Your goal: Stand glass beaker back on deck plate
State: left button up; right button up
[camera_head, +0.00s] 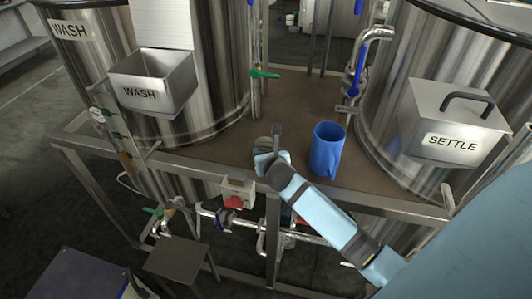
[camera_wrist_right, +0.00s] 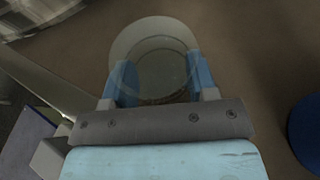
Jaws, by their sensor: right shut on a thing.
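The clear glass beaker (camera_wrist_right: 152,40) shows in the right wrist view as a round see-through rim with a smaller circle inside it. My right gripper (camera_wrist_right: 162,82) has its two blue fingers on either side of the beaker and is shut on it. In the head view my right gripper (camera_head: 274,150) is over the front part of the brown deck plate (camera_head: 212,152), and I cannot make out the glass there. The beaker looks roughly upright from above; whether its base touches the plate I cannot tell. My left gripper is not in view.
A blue jug (camera_head: 326,150) stands on the plate just right of my right gripper. The steel WASH tank (camera_head: 215,75) is behind left, the SETTLE tank (camera_head: 385,110) right. A metal rail (camera_head: 225,178) edges the front. Pipes and valves rise behind.

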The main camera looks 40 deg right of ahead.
jog(key=o, duration=1)
jog(key=b+v, duration=0.1)
jog(key=v, duration=1.1)
